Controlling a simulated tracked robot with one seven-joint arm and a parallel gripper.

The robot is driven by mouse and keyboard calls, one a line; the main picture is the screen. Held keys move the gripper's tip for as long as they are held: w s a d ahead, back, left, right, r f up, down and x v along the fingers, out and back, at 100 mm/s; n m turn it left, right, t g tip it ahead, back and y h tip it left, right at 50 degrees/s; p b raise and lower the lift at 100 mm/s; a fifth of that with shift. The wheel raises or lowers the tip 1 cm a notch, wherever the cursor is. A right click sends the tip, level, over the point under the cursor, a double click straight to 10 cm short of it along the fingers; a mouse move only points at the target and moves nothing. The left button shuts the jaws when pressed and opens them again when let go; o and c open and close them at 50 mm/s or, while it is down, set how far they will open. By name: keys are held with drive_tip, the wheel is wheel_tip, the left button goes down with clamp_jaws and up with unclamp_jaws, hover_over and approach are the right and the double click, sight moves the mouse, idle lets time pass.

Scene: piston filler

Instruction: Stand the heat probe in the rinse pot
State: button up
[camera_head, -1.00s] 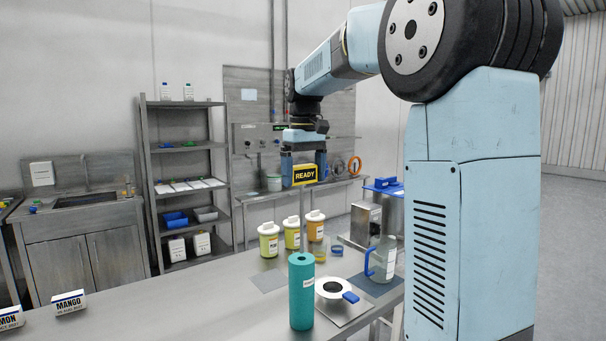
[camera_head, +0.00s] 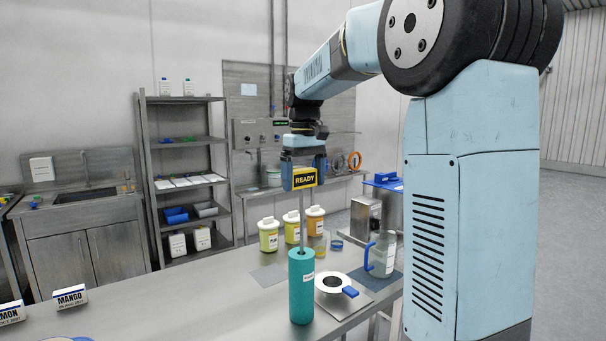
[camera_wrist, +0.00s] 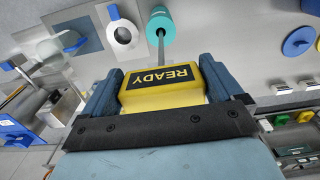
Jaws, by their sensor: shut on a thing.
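The heat probe has a yellow block handle (camera_head: 305,178) with a READY display and a thin metal stem (camera_head: 302,215) pointing down. My gripper (camera_head: 303,172) is shut on the handle and holds it upright above the tall teal pot (camera_head: 301,290), which I take for the rinse pot. Its small label is unreadable. The stem meets the hole in the pot's top; its lower end is hidden, so how deep it sits cannot be told. In the wrist view the handle (camera_wrist: 160,88) is between the fingers and the stem reaches the teal pot (camera_wrist: 160,20).
A clear jug (camera_head: 388,255) with a blue handle is further right. Several yellow and orange jars (camera_head: 268,236) stand behind.

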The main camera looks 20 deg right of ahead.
drive_tip(key=shift+f, duration=0.15)
hover_over(304, 255)
wheel_tip(304, 255, down, 8)
idle(1.9)
drive_tip(key=shift+w+f, duration=0.1)
idle(0.3)
wheel_tip(304, 255, down, 9)
idle(2.0)
drive_tip(key=o, duration=0.7)
